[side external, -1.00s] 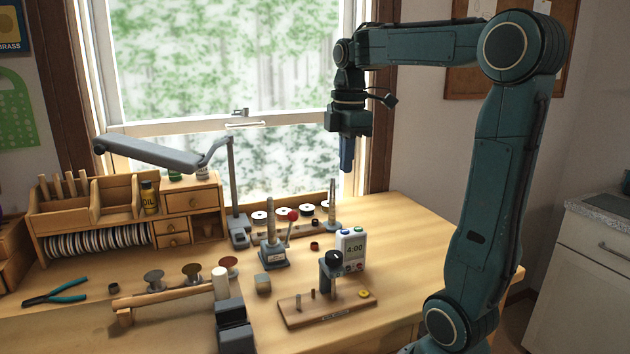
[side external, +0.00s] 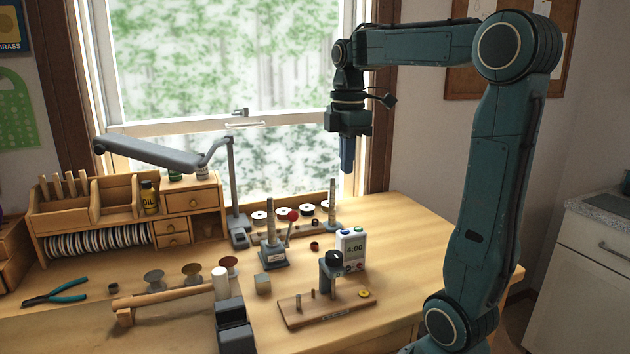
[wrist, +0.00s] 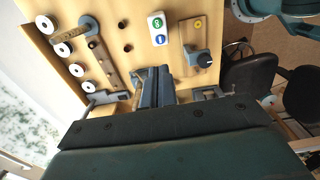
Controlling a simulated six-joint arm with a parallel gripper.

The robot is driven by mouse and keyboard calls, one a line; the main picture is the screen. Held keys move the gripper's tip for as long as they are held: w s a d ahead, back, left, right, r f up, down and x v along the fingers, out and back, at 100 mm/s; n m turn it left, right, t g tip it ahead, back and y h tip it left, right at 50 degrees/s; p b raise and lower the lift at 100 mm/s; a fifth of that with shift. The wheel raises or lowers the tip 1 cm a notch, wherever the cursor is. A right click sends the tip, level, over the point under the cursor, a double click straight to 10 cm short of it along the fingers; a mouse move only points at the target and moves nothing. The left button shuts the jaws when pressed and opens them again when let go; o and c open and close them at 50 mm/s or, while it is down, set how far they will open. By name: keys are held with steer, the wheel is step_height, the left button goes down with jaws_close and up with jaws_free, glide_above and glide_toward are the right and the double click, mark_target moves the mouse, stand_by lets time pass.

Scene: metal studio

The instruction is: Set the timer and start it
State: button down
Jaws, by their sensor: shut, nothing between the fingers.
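The timer (side external: 350,246) is a small white box standing upright on the bench behind a wooden board. Its dark display reads 4:00 in the side view, with coloured buttons on top and at its lower front. In the wrist view the timer (wrist: 158,29) is seen from above, with a green and a blue patch. My gripper (side external: 347,168) is shut and empty, pointing down, well above the bench and apart from the timer. In the wrist view my gripper's fingers (wrist: 152,88) are together below the timer.
A wooden board (side external: 311,317) with a black-knobbed post stands just in front of the timer. A small press with a red-knobbed lever (side external: 274,250) is to its left. White spools (side external: 283,213) are behind. The lamp (side external: 160,153) reaches over the left. Bench to the timer's right is clear.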

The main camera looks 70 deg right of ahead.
mark_target(344, 231)
step_height(344, 231, down, 13)
steer(key=shift+f, duration=0.2)
stand_by(0.5)
steer(key=shift+f, duration=0.1)
steer(key=shift+s+f, duration=0.15)
steer(key=shift+f, duration=0.7)
steer(key=shift+r, duration=0.6)
step_height(344, 231, up, 14)
steer(key=shift+w+d, duration=0.15)
steer(key=shift+w, duration=0.15)
steer(key=shift+s+d+r, duration=0.1)
stand_by(0.3)
steer(key=shift+s+d+r, duration=0.15)
steer(key=shift+s+d, duration=0.35)
steer(key=shift+s, duration=0.15)
steer(key=shift+s+d+r, duration=0.15)
steer(key=shift+s+d, duration=0.3)
steer(key=shift+s, duration=0.15)
